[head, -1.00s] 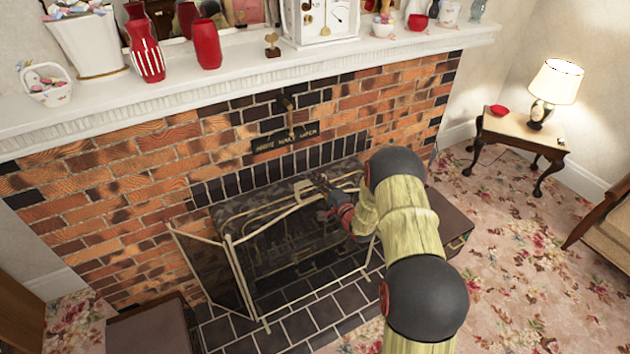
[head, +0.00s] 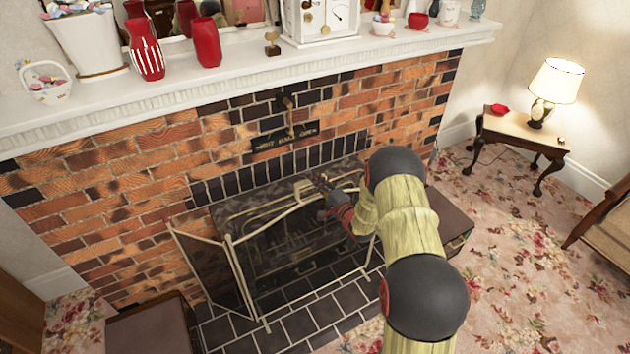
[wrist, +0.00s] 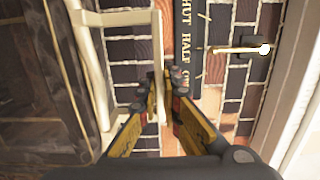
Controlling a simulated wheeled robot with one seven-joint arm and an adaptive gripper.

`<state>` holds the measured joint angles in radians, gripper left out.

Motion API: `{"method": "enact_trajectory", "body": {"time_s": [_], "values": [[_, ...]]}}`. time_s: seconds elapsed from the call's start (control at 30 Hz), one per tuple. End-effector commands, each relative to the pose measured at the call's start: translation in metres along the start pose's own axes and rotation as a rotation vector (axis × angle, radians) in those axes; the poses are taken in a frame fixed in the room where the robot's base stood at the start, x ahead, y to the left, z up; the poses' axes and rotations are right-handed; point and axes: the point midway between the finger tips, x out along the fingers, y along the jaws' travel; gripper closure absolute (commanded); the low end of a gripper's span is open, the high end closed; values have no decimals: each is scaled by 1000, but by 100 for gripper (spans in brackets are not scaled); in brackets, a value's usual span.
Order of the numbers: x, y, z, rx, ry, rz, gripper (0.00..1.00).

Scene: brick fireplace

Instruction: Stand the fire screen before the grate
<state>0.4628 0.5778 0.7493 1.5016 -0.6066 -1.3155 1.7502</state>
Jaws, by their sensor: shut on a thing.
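The fire screen (head: 235,275) is a cream-coloured metal frame with dark mesh and a folding side panel at the left. It stands on the dark tiled hearth (head: 310,318), in front of the dark grate (head: 290,235). My gripper (head: 324,192) is at the top of the screen, right of its middle. In the wrist view its yellow-and-black fingers (wrist: 168,90) close around a cream bar (wrist: 157,60) of the screen. My arm hides the right end of the screen in the head view.
A brown box (head: 452,225) sits at the hearth's right end and another dark box (head: 150,328) at its left. The mantel (head: 240,85) above holds vases and a clock.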

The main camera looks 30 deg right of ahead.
Motion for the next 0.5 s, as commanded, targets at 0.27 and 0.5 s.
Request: {"method": "enact_trajectory", "body": {"time_s": [0.27, 0.5], "values": [[2, -7, -2, -4, 0, -12, 92], [2, -5, -1, -3, 0, -8, 78]]}}
